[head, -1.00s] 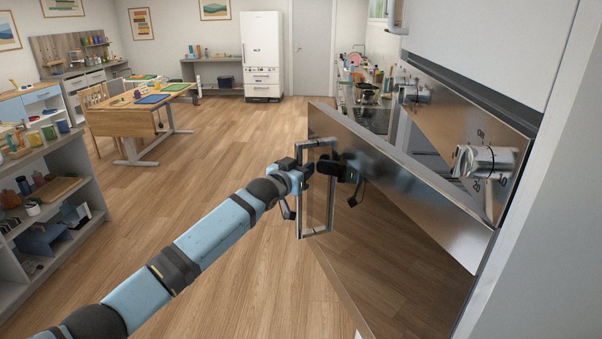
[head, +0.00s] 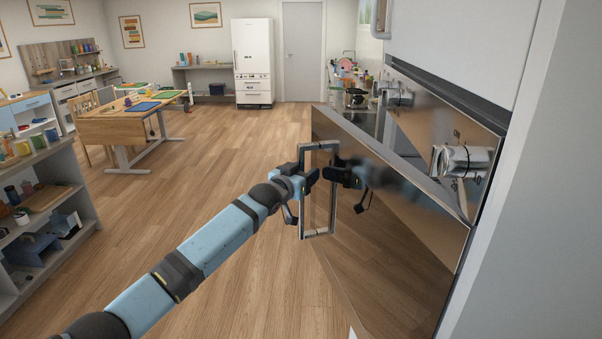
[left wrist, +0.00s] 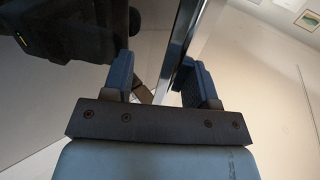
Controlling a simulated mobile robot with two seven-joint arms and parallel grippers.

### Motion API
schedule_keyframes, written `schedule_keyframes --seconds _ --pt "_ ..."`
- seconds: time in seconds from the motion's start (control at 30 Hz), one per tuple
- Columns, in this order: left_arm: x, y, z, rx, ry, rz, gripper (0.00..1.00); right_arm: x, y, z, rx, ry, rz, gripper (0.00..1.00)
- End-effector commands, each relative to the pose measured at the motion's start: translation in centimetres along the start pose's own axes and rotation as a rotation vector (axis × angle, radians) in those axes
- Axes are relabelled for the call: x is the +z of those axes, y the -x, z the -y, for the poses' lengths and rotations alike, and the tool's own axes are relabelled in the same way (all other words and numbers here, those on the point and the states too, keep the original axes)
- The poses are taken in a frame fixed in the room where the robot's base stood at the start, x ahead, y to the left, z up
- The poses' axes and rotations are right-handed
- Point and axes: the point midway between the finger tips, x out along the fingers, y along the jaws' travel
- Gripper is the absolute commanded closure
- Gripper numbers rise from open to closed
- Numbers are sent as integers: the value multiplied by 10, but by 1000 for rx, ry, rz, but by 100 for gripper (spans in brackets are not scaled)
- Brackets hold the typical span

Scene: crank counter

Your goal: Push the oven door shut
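The oven door (head: 395,235) is a dark, mirror-like panel that stands ajar from the oven front (head: 455,118). A square, metal-framed handle (head: 318,234) is on its left part. My left gripper (head: 311,178) is at this handle, and its reflection shows in the door. In the left wrist view, the two blue fingers of my left gripper (left wrist: 160,82) are spread apart. A shiny bar (left wrist: 184,45) runs between them, closer to the right finger; I cannot tell if they touch. My right gripper is not in view.
An oven knob (head: 462,160) sticks out above the door. A counter with pots (head: 355,98) lies beyond it. A shelf unit (head: 45,215) stands at the left and a wooden table (head: 130,120) further back. The wooden floor between is clear.

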Motion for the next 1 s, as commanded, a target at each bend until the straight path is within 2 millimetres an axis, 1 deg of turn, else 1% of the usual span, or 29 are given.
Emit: schedule_keyframes --seconds 0.3,0.47,0.67,1.0 --pt "-2 0 3 -4 -4 -2 49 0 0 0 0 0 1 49" --pt "-2 7 4 -4 -4 -2 49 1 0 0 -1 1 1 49" --pt "-1 26 4 -5 -4 -3 49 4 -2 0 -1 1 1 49" --pt "0 68 3 -3 -3 -2 49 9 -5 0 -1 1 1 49"
